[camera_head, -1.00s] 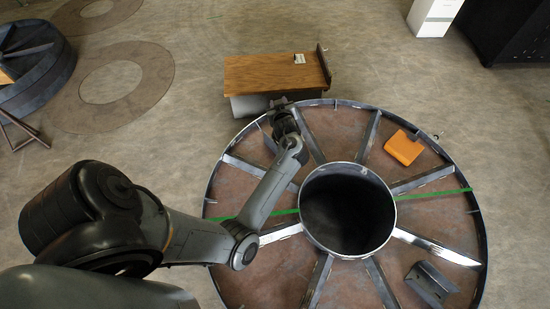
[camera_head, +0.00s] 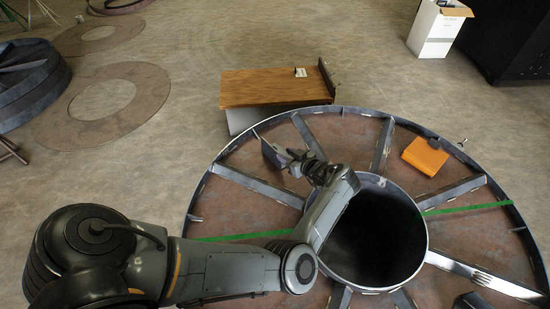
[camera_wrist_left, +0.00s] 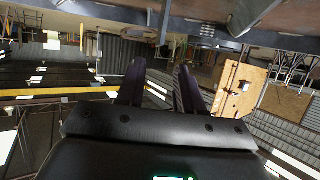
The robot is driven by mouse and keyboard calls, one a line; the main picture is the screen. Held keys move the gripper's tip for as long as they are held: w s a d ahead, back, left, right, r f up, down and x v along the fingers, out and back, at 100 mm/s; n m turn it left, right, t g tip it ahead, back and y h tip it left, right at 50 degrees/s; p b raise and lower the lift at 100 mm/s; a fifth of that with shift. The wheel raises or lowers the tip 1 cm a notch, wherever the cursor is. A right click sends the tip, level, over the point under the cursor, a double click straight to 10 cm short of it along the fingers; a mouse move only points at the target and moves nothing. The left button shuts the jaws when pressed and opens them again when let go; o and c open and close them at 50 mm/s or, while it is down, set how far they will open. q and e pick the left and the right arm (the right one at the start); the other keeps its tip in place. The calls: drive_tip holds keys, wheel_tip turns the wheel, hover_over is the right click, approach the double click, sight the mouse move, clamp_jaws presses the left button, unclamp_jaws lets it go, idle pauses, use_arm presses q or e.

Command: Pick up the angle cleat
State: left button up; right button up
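A grey angled steel piece, which looks like the angle cleat (camera_head: 273,153), stands on the upper left part of the big reel (camera_head: 247,213) in the head view. My left gripper (camera_head: 293,157) is just to its right and partly overlaps it in the picture; I cannot tell whether they touch. In the left wrist view the two dark fingers (camera_wrist_left: 160,88) stand apart with nothing seen between them. The cleat is not clear in that view. My right gripper is not in view.
The reel has raised spokes, a rim and an open hub (camera_head: 375,240). An orange block (camera_head: 425,156) lies at its upper right. Another grey steel piece (camera_head: 474,301) is cut off at the lower right. A wooden-topped bench (camera_head: 275,88) stands behind the rim.

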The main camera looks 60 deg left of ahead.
sight(274, 149)
use_arm(q)
drive_tip(key=b+x, duration=0.1)
drive_tip(key=x, duration=0.3)
drive_tip(key=shift+s+a+f+b, duration=0.1)
drive_tip(key=shift+a+f+b, duration=0.25)
drive_tip(key=shift+b, duration=0.2)
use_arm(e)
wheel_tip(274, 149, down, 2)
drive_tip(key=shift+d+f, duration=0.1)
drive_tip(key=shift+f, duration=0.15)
use_arm(q)
drive_tip(key=b+x, duration=0.2)
drive_tip(key=x, duration=0.1)
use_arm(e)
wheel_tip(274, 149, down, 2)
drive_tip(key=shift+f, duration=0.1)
use_arm(q)
drive_tip(key=shift+a+f, duration=0.15)
drive_tip(key=shift+a, duration=0.5)
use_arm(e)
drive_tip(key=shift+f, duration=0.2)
use_arm(q)
drive_tip(key=shift+d, duration=0.15)
drive_tip(key=shift+c, duration=0.7)
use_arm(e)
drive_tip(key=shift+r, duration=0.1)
use_arm(q)
clamp_jaws()
